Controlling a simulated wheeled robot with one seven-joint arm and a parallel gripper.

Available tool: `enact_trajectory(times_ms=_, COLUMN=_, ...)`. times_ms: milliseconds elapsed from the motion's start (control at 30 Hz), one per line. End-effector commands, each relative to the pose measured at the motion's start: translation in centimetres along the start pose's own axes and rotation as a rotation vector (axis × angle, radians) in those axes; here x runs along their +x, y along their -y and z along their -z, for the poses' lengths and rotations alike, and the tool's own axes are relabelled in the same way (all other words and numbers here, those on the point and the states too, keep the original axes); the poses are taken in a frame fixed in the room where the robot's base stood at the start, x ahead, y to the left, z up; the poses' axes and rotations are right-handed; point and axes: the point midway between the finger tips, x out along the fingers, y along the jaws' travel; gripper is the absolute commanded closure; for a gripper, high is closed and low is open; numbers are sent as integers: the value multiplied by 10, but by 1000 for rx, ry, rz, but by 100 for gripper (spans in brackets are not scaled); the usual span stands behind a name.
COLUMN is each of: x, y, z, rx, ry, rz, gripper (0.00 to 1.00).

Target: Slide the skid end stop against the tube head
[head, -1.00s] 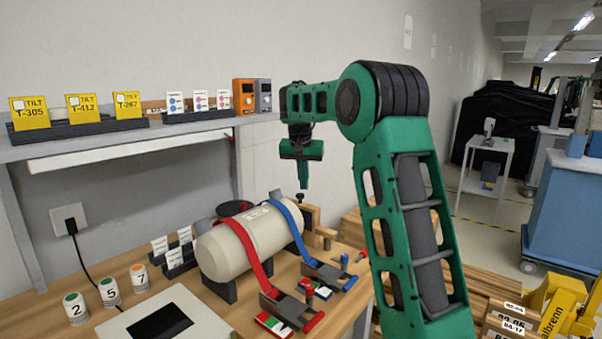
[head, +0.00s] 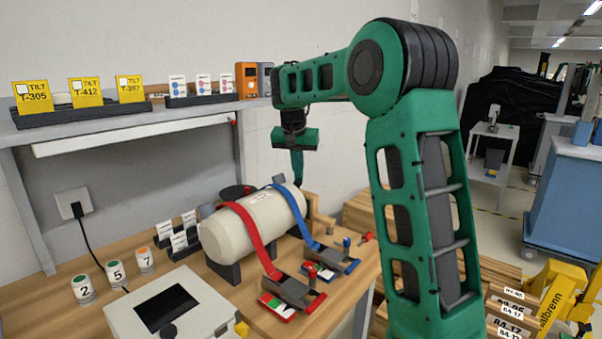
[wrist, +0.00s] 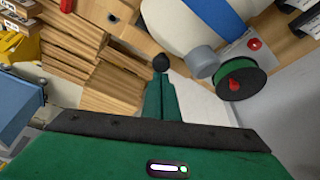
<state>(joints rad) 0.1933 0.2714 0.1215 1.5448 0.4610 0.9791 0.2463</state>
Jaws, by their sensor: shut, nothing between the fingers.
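The cream tube (head: 258,222) lies on dark cradles on the bench, under a red strap (head: 247,235) and a blue strap (head: 301,214). The wooden end stop (head: 320,216) stands beyond the tube's right-hand head, partly hidden. I cannot tell whether stop and head touch. My gripper (head: 298,178) is shut and empty, pointing down behind the tube's right end.
A black-and-green reel (wrist: 243,80) and a grey cylinder (wrist: 202,62) stand behind the tube. Strap ratchets (head: 294,290) occupy the bench front. A grey box with a screen (head: 170,312) is at front left. A shelf (head: 140,120) runs above. Timber (head: 365,215) is stacked to the right.

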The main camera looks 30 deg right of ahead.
Motion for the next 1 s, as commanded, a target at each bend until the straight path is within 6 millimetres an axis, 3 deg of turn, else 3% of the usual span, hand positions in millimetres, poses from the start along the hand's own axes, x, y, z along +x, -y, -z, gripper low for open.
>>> enact_trajectory(times_ms=367, x=1, y=2, z=-4, rx=-6, ry=11, rz=0, gripper=100)
enact_trajectory(times_ms=667, x=8, y=-3, z=33, rx=-1, ry=4, rz=-1, gripper=100)
enact_trajectory(times_ms=1000, x=-64, y=-3, z=33, rx=-1, ry=0, rz=1, gripper=100)
